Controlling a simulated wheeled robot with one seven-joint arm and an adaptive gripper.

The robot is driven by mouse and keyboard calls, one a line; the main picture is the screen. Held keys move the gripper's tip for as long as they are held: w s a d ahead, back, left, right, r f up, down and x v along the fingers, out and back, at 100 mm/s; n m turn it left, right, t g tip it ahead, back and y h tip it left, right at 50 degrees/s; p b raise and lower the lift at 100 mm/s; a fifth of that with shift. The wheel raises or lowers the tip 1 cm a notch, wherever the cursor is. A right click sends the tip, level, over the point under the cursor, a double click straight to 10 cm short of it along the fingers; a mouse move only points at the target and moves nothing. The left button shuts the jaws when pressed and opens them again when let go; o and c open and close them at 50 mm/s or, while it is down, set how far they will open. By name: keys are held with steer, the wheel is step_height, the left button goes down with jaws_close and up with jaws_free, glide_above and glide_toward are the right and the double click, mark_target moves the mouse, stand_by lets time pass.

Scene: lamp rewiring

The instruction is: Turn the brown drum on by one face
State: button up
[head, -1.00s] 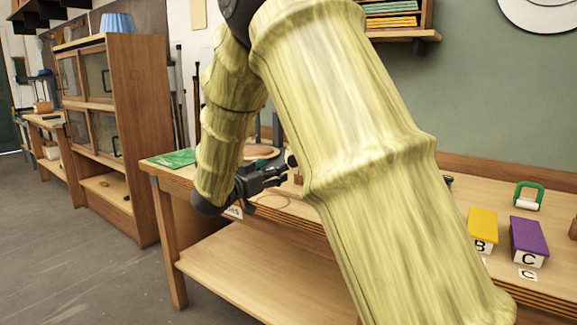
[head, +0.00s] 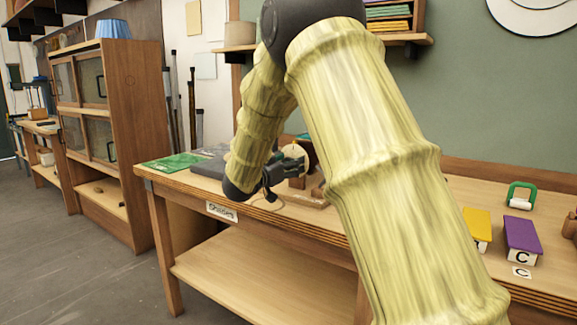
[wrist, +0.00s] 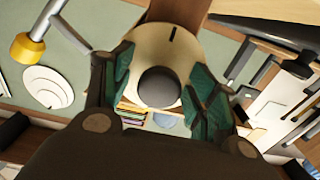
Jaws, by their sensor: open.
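In the head view my gripper (head: 276,176) is beside a small brown drum with a cream round face (head: 296,155) on the bench, partly hidden by my arm. In the wrist view the cream face (wrist: 183,42) fills the upper middle, with a short dark mark near one edge. A dark grey round knob (wrist: 159,86) stands out in front of it. My gripper (wrist: 162,92) is open, its two green-padded fingers on either side of the knob. I cannot tell whether the pads touch it.
The wooden bench (head: 290,217) carries a green sheet (head: 172,162) at its left end. A yellow block (head: 477,223), a purple block (head: 522,235) and a green-handled object (head: 522,196) are on the right. A brown cabinet (head: 135,130) stands left. Floor in front is clear.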

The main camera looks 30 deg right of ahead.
steer(key=c, duration=1)
steer(key=shift+r, duration=0.1)
steer(key=shift+c, duration=0.2)
steer(key=shift+r+n+p, duration=0.2)
steer(key=shift+n+p, duration=0.2)
steer(key=shift+p, duration=0.85)
steer(key=shift+r+n+p, duration=0.1)
steer(key=shift+n+p, duration=0.4)
steer(key=shift+p, duration=0.65)
steer(key=n+p, duration=0.3)
steer(key=p, duration=0.5)
steer(key=shift+n+p, duration=0.3)
steer(key=shift+n, duration=0.1)
steer(key=n+p, duration=0.3)
steer(key=p, duration=0.3)
steer(key=shift+s+n, duration=0.1)
steer(key=shift+n, duration=0.3)
steer(key=n+p, duration=0.2)
steer(key=p, duration=0.1)
steer(key=shift+p, duration=0.3)
steer(key=shift+f+n+p, duration=0.25)
steer(key=shift+n+p, duration=0.1)
steer(key=shift+n, duration=0.05)
